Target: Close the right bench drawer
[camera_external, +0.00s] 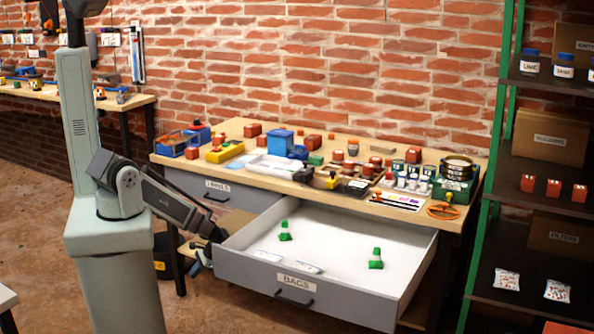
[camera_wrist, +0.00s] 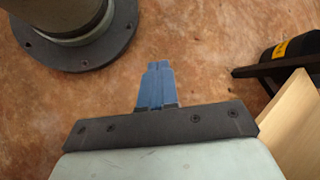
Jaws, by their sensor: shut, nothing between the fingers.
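The right bench drawer (camera_external: 355,297), grey with a "BAGS" label and a dark handle (camera_external: 294,292), is pulled far out of the bench. Its white inside holds two green items (camera_external: 376,259) and two pale flat items. My gripper (camera_external: 203,262) is low, beside the drawer's front left corner, and is partly hard to make out there. I cannot tell whether it touches the drawer. In the wrist view, my blue fingers (camera_wrist: 156,88) are together above the brown floor, with nothing between them.
The left drawer (camera_external: 228,197) is shut. The bench top (camera_external: 222,173) is crowded with blocks, jars and tools. A green-framed shelf (camera_external: 492,180) stands at right. A black bin with a yellow label (camera_wrist: 291,49) and a pale wooden panel (camera_wrist: 295,130) are at right in the wrist view.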

